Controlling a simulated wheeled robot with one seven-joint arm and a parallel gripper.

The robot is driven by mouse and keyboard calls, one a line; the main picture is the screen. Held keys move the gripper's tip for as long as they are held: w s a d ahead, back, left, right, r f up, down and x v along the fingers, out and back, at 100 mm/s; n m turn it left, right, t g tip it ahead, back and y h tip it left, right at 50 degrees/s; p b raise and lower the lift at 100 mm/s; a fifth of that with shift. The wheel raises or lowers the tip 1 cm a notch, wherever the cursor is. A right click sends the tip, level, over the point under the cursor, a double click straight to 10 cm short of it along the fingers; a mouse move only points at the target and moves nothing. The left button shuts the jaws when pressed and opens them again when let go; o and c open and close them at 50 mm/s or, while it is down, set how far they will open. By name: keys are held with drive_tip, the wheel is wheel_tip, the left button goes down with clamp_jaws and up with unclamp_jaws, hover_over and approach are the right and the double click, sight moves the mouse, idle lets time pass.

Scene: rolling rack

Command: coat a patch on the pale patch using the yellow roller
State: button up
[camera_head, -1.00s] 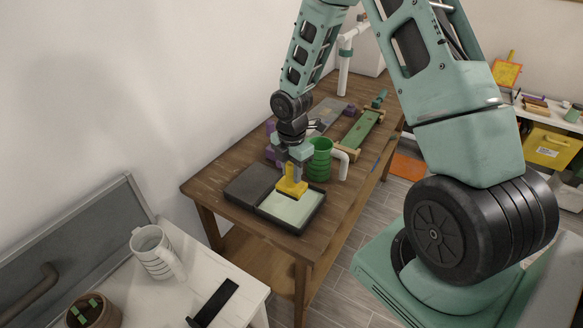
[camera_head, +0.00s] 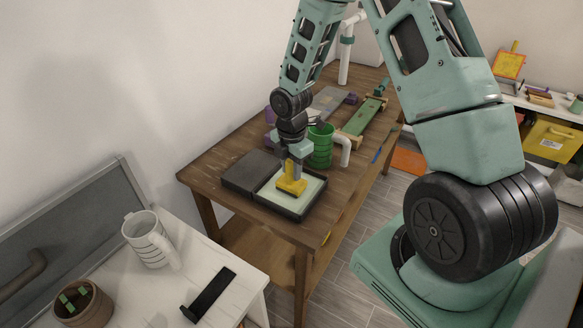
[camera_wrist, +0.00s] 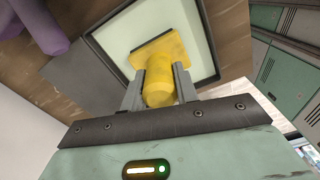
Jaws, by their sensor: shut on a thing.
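The yellow roller (camera_head: 292,183) is in my gripper (camera_head: 293,165), which is shut on its upright grip. Its flat yellow foot is over the pale patch (camera_head: 312,190), which lies inside a dark frame on the wooden table. In the wrist view the roller (camera_wrist: 160,75) sits between the two grey fingers (camera_wrist: 158,90), with the pale patch (camera_wrist: 200,50) behind it. The foot appears to be at the patch surface, but I cannot tell if it touches. Part of the patch is hidden by the roller and gripper.
A dark grey slab (camera_head: 250,170) lies left of the framed patch. A green ribbed cup (camera_head: 321,146) and a white bent pipe (camera_head: 344,148) stand just behind it. In front, a white table holds a striped mug (camera_head: 147,240) and a black bracket (camera_head: 210,294).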

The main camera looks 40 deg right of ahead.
drive_tip(key=shift+f, duration=0.55)
idle(1.8)
wheel_tip(320, 180, up, 7)
drive_tip(key=p, duration=0.6)
drive_tip(key=shift+r, duration=0.1)
idle(0.9)
